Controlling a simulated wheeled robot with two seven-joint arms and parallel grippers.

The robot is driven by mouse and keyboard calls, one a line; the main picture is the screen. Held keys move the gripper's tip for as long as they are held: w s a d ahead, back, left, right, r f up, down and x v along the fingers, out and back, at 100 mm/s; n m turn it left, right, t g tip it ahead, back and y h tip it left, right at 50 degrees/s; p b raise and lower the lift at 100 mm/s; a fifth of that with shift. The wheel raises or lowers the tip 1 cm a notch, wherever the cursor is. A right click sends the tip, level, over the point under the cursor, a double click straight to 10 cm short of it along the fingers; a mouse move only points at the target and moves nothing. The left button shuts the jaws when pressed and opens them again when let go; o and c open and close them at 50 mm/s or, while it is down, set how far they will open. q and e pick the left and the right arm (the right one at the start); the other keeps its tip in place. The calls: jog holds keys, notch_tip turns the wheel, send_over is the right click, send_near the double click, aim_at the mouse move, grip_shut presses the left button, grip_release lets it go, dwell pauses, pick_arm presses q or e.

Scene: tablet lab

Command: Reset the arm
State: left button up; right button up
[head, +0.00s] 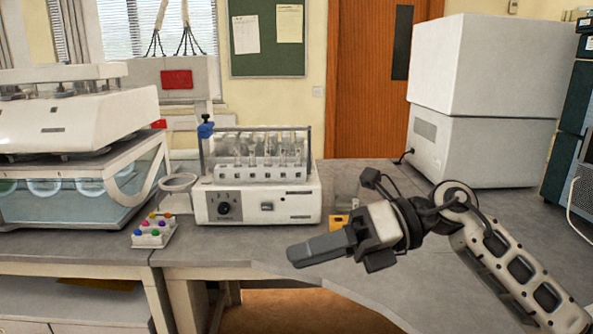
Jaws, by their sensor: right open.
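My right arm comes in from the lower right and reaches over the front of the bench. Its right gripper (316,251) points left, in front of the white tester machine. The fingers are seen side-on and one overlaps the other, with nothing visible between them. My left gripper is not in view.
The white tester (258,206) with clear tubes stands mid-bench. A small rack with coloured caps (153,231) is left of it. A dissolution bath (75,196) fills the left. A large white box unit (480,150) stands back right. A yellow object (338,221) sits behind my gripper.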

jog(key=d+f+m+t+h+b, duration=0.2)
jog(key=d+f+m+t, duration=0.2)
jog(key=f+m+t, duration=0.95)
jog(key=d+f+m+t+h+b, duration=0.25)
jog(key=f+m+t, duration=0.35)
jog(key=m, duration=1.4)
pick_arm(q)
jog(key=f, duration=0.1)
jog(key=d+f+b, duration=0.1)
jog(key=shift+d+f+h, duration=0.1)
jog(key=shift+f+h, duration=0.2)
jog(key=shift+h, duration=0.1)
pick_arm(e)
jog(key=s+d+f+m+g+h, duration=0.2)
jog(key=s+f+m, duration=0.3)
jog(key=f, duration=0.5)
jog(key=s+d+f+m+g+h, duration=0.3)
jog(key=s+f+m+g+h, duration=0.1)
jog(key=s+f, duration=0.5)
jog(key=shift+d+f+m+g+h, duration=0.15)
jog(key=shift+f+m+g+h, duration=0.2)
jog(key=shift+f+m, duration=0.25)
